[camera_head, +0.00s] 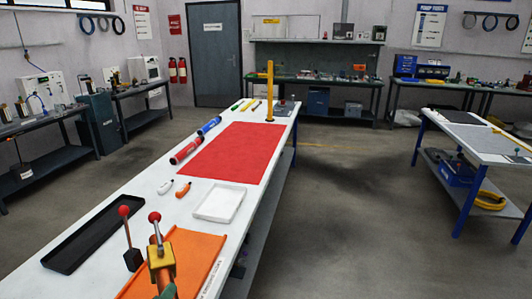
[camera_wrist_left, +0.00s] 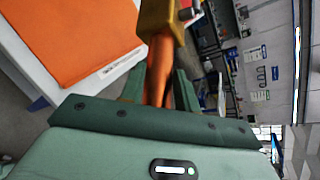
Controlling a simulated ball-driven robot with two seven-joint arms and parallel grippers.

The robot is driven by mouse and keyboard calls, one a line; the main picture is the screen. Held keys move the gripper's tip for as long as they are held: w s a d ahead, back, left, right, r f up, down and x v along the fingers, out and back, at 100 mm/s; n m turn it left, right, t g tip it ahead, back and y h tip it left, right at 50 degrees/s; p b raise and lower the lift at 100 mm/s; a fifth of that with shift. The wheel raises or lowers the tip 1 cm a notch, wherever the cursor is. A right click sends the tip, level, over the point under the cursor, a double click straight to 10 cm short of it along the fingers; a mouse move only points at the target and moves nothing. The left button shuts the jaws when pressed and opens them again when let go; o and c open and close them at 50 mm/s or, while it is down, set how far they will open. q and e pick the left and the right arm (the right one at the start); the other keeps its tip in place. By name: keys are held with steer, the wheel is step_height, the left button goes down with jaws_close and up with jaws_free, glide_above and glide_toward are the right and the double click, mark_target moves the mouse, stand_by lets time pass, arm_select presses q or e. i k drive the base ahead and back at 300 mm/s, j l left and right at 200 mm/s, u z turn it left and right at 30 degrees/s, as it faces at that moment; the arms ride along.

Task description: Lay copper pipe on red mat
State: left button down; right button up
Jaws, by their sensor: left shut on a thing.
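The red mat (camera_head: 232,152) lies flat and bare on the long white table, beyond the tray. My left gripper (camera_head: 168,292) shows at the bottom edge of the head view, over the near end of the table. In the left wrist view my left gripper (camera_wrist_left: 158,92) is shut on the copper pipe (camera_wrist_left: 159,68). A brass-yellow block (camera_wrist_left: 160,16) sits around the pipe. In the head view the pipe (camera_head: 168,279) stands roughly upright with the block (camera_head: 160,258), over the orange mat and well short of the red mat. My right gripper is not in view.
An orange mat (camera_head: 200,250), a white tray (camera_head: 218,216) and a long black tray (camera_head: 85,245) lie near. A red-knobbed lever (camera_head: 127,235) stands beside them. Red and blue cylinders (camera_head: 187,151) line the red mat's left side. A yellow post (camera_head: 270,90) stands behind it.

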mark_target(259, 146)
steer(key=i+l, duration=0.5)
steer(key=i+l+u, duration=0.1)
steer(key=i+l, duration=0.4)
steer(key=l, duration=0.2)
steer(key=i+l, duration=0.2)
steer(key=i, duration=0.3)
steer(key=i+l, duration=0.2)
steer(key=i, duration=0.3)
steer(key=i+l, duration=0.2)
steer(key=i, duration=0.3)
steer(key=i+l+u, duration=0.1)
steer(key=i, duration=0.4)
steer(key=i+j, duration=0.25)
steer(key=i, duration=0.3)
steer(key=i+j, duration=0.2)
steer(key=i, duration=0.3)
